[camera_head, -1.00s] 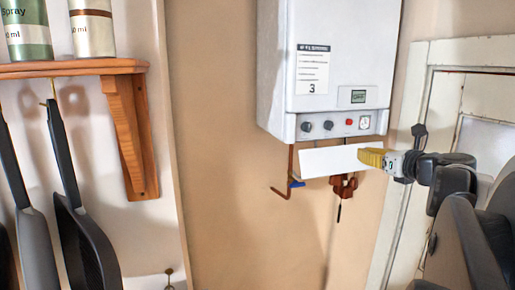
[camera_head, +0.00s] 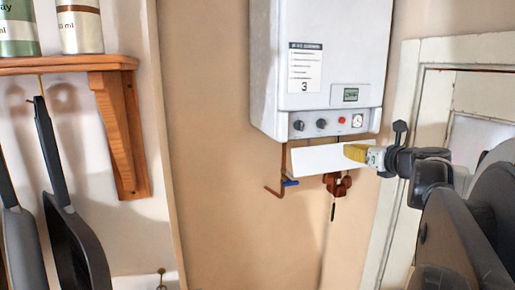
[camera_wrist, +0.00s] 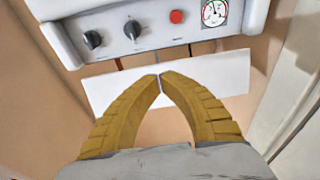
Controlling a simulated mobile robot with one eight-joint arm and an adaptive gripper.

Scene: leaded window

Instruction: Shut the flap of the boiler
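The white boiler (camera_head: 335,60) hangs on the wall, with a row of knobs along its bottom. Its flap (camera_head: 312,160) is a white panel standing out below that knob row, open; it also shows in the wrist view (camera_wrist: 110,92). My gripper (camera_head: 347,152) is at the right part of the flap in the head view.
Copper pipes with a blue valve handle (camera_head: 290,183) and a brown fitting (camera_head: 338,184) sit below the boiler. A white door frame (camera_head: 400,150) stands at the right, close to my arm. A wooden shelf (camera_head: 60,65) with cans and hanging pans is at the left.

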